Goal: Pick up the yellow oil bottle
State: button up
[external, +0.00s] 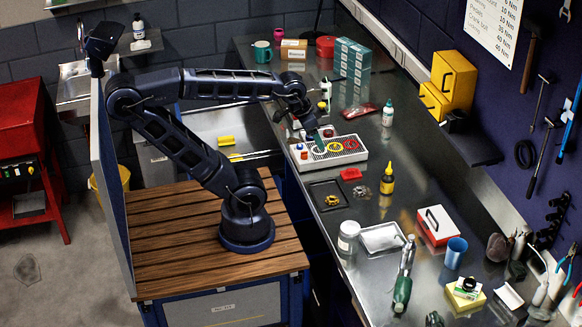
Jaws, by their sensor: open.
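A white-and-teal bottle (388,113), a red block (351,174) and a black shallow tray (313,207) are near the yellow bottle. A white jar (348,236), metal tray (381,238) and red-and-white box (436,226) are nearer the camera. Bare bench lies right of the bottle.

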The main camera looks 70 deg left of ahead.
jog(key=w+f+n+g, duration=0.2)
jog(key=w+n, duration=0.3)
jog(key=w, duration=1)
jog(key=n+g, duration=0.3)
jog(key=n, duration=0.2)
send_over(389, 169)
notch_tip(389, 169, down, 9)
jog(key=shift+w+f, duration=0.1)
jog(key=shift+w, duration=0.05)
jog(key=shift+w+f, duration=0.1)
jog(key=shift+f, duration=0.05)
notch_tip(389, 169, down, 5)
jog(key=shift+f, duration=0.15)
jog(key=shift+a+f, duration=0.15)
jog(key=shift+f, duration=1.2)
jog(key=shift+a+f, duration=0.15)
jog(key=shift+f, duration=1.15)
jog(key=c, duration=1.4)
